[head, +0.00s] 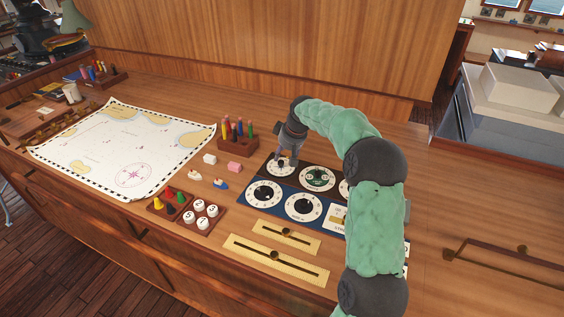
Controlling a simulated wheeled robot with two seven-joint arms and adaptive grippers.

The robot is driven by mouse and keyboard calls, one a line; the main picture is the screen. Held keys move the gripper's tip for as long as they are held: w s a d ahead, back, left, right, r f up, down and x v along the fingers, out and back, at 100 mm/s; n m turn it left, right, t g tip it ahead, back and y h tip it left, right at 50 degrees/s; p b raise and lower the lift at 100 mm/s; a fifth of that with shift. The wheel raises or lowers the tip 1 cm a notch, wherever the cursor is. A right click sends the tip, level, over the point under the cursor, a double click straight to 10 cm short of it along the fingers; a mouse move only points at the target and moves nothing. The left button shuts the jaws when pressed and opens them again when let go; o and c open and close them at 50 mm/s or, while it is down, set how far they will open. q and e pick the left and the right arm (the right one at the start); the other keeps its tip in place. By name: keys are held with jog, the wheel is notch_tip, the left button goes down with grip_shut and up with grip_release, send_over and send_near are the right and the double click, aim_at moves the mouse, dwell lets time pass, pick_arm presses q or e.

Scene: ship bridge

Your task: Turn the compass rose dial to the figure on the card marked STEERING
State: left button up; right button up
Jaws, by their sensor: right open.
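Several round dials sit on a dark upper panel and a blue lower panel on the wooden desk. The upper panel has a white-ringed dial (275,169) at left, a green-centred dial (317,178) in the middle and another partly behind my arm. The blue panel has two black-centred dials (264,194) (303,207). I cannot tell which is the compass rose dial. My right gripper (286,160) is open, pointing down at the upper left dial; contact cannot be told. A pale card (338,217) lies right of the blue panel's dials, partly behind my arm, its lettering unreadable. My left gripper is not in view.
Two brass slider plates (286,236) (274,257) lie in front of the panels. A tray of numbered white knobs (201,214), small coloured blocks, a pen rack (233,142) and a large chart (120,150) lie to the left. Bare desk lies at right beside a brown handle (500,256).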

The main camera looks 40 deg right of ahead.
aim_at(281, 161)
jog(key=shift+b+x, duration=0.4)
jog(key=shift+x, duration=1.65)
grip_shut()
